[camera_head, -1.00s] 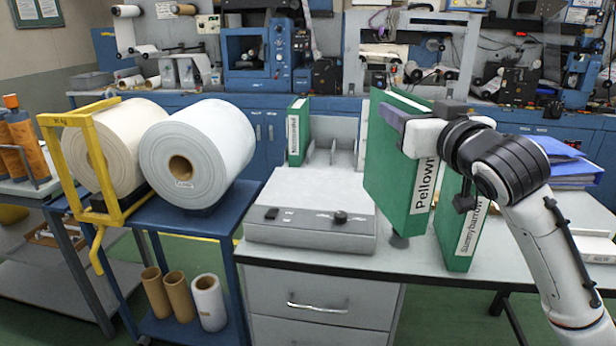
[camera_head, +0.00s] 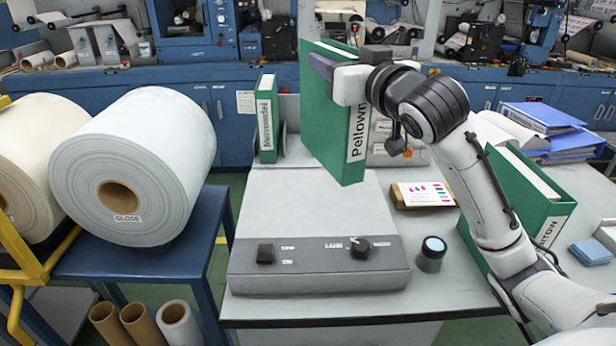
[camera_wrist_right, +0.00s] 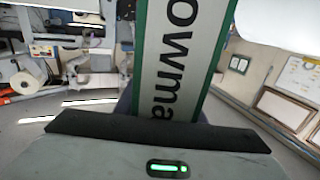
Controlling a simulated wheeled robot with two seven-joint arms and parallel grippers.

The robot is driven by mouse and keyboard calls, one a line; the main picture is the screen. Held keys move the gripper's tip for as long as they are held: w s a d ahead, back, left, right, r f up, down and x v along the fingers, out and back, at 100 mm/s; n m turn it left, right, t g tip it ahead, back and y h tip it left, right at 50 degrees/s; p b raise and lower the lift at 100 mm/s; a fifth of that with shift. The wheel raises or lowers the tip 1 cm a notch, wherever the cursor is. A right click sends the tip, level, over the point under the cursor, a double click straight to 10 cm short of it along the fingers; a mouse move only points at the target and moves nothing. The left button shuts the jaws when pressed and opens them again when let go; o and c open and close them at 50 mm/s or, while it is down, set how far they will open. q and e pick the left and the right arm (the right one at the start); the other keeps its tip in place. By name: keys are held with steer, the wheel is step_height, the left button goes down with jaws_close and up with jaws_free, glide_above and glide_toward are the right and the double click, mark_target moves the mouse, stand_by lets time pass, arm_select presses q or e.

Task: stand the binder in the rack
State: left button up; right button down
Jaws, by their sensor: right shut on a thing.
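My right gripper (camera_head: 345,77) is shut on a green binder (camera_head: 330,115) with a white spine label starting "Pellowm". It holds the binder upright in the air above the back of the grey machine. In the right wrist view the label of the held binder (camera_wrist_right: 172,60) fills the middle, close to the gripper. The rack (camera_head: 290,150) stands behind the grey machine and is largely hidden by the held binder. Another green binder (camera_head: 267,120) stands upright at the rack's left end. My left gripper is not in view.
The grey machine (camera_head: 315,215) with knobs sits in front of the rack. A third green binder (camera_head: 530,200) stands on the table at right, partly behind my arm. Blue binders (camera_head: 545,125), a colour card (camera_head: 425,194) and a small dark jar (camera_head: 432,250) are nearby.

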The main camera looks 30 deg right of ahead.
mark_target(332, 115)
step_height(332, 115, down, 9)
steer(key=shift+s+f+b, duration=0.1)
steer(key=shift+f+b, duration=0.05)
steer(key=shift+b, duration=0.7)
steer(key=shift+f, duration=0.1)
steer(key=c, duration=1.6)
jaws_free()
steer(key=shift+f, duration=0.25)
steer(key=o, duration=0.4)
steer(key=shift+o, duration=0.2)
